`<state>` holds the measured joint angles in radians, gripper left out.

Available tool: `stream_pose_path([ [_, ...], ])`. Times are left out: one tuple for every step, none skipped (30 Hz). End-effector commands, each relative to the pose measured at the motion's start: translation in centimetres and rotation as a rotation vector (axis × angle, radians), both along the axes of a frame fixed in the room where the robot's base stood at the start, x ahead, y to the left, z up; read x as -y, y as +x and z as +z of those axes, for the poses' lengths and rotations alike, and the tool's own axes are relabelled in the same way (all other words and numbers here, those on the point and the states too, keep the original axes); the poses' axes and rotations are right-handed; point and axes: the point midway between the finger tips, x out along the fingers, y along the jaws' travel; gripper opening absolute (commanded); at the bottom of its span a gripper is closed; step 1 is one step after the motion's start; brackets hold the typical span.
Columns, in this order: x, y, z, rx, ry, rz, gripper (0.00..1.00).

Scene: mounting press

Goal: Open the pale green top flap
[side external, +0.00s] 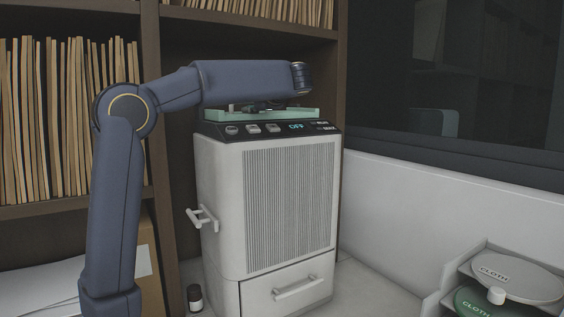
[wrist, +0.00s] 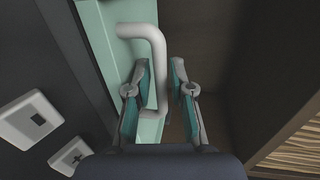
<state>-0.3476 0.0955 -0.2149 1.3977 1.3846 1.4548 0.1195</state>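The pale green top flap (side external: 302,114) lies flat on top of the white press (side external: 222,180) in the side view, partly hidden by my arm. In the wrist view the flap (wrist: 96,30) is a pale green strip on the left, with a white bent handle (wrist: 156,45) at its edge. My gripper (wrist: 159,66) is open, with one finger on each side of the handle's bar. I cannot tell whether either finger touches it. In the side view my gripper (side external: 250,106) is small and dark, just over the flap.
The control panel (side external: 270,129) has several buttons and a lit display reading OFF. A side handle (side external: 202,218) and a drawer (side external: 290,288) are on the press. A dark shelf with files (side external: 65,120) stands behind. A small bottle (side external: 195,298) stands at the press's foot.

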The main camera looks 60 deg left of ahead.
Motion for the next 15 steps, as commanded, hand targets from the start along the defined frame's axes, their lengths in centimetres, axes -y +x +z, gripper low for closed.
stream_pose_path([
  [-0.15, -0.01, -0.04, 0.000, 0.000, 0.001, 0.22],
  [-0.17, -0.01, -0.04, 0.000, 0.000, 0.001, 0.22],
  [-0.19, 0.00, -0.05, 0.000, 0.000, 0.000, 0.22],
  [-0.19, 0.00, -0.05, 0.000, 0.000, 0.000, 0.22],
  [-0.18, 0.00, -0.05, 0.000, 0.000, 0.000, 0.22],
  [-0.17, 0.00, -0.04, 0.000, 0.000, 0.000, 0.22],
  [-0.18, 0.00, -0.03, 0.000, 0.000, 0.000, 0.22],
  [-0.17, 0.00, -0.03, 0.000, 0.000, 0.000, 0.22],
  [-0.16, 0.00, -0.03, 0.000, 0.000, 0.000, 0.18],
  [-0.16, 0.00, -0.03, 0.000, 0.000, 0.000, 0.15],
  [-0.15, 0.00, -0.03, 0.000, 0.000, 0.000, 0.11],
  [-0.15, 0.00, -0.02, 0.000, 0.000, 0.000, 0.07],
  [-0.15, 0.00, -0.03, 0.000, 0.000, 0.000, 0.04],
  [-0.14, 0.00, -0.02, 0.000, 0.000, 0.000, 0.01],
  [-0.14, 0.00, -0.02, 0.000, 0.000, 0.000, 0.00],
])
